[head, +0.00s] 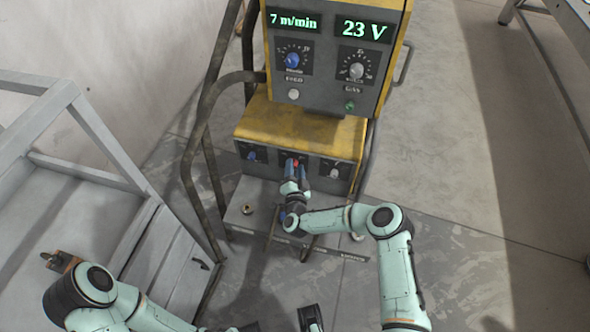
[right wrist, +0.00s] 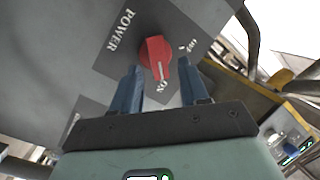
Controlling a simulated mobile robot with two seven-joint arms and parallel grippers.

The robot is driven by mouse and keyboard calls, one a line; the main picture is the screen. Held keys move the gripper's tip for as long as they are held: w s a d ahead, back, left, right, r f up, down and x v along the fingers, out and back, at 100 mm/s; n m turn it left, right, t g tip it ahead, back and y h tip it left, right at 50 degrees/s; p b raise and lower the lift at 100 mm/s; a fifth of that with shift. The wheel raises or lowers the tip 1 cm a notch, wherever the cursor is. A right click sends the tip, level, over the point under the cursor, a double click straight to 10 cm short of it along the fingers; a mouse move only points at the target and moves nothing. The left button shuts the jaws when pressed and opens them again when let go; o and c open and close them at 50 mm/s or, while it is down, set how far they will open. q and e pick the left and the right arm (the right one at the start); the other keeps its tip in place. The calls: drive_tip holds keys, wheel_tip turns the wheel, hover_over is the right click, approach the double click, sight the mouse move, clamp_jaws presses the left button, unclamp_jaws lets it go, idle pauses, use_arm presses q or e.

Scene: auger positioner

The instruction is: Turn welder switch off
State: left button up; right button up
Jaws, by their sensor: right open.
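The red welder switch (right wrist: 155,52) sits on a grey plate marked POWER, ON and OFF in the right wrist view. Its white pointer line faces the ON mark. My right gripper (right wrist: 162,75) is open, with its two blue fingers on either side of the switch's near part; I cannot tell whether they touch it. In the head view my right gripper (head: 296,168) is at the middle of the welder's lower front panel, and the red switch (head: 295,162) is mostly covered. My left arm is at the bottom left; its gripper is not clearly seen.
The yellow and grey welder (head: 300,130) stands in a metal tube frame (head: 195,130). Its upper display (head: 362,30) reads 7 m/min and 23 V. Other knobs (head: 252,155) (head: 335,171) flank the switch. Grey metal steps (head: 95,190) are at left; open floor lies right.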

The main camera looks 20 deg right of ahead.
clamp_jaws()
drive_tip(key=shift+w+a+r+n+g+h+p, duration=0.2)
drive_tip(key=shift+a+n+g+h+p, duration=0.45)
drive_tip(key=shift+n, duration=1.8)
drive_tip(key=shift+w+a+n+g+h+p, duration=0.25)
drive_tip(key=shift+n+g, duration=0.7)
drive_tip(key=shift+n, duration=1.55)
drive_tip(key=shift+w+a+r+n+g+h+p, duration=0.1)
drive_tip(key=shift+w+a+n+g+h+p, duration=0.5)
drive_tip(key=shift+n, duration=1.85)
drive_tip(key=shift+s+d, duration=0.25)
drive_tip(key=shift+s, duration=0.05)
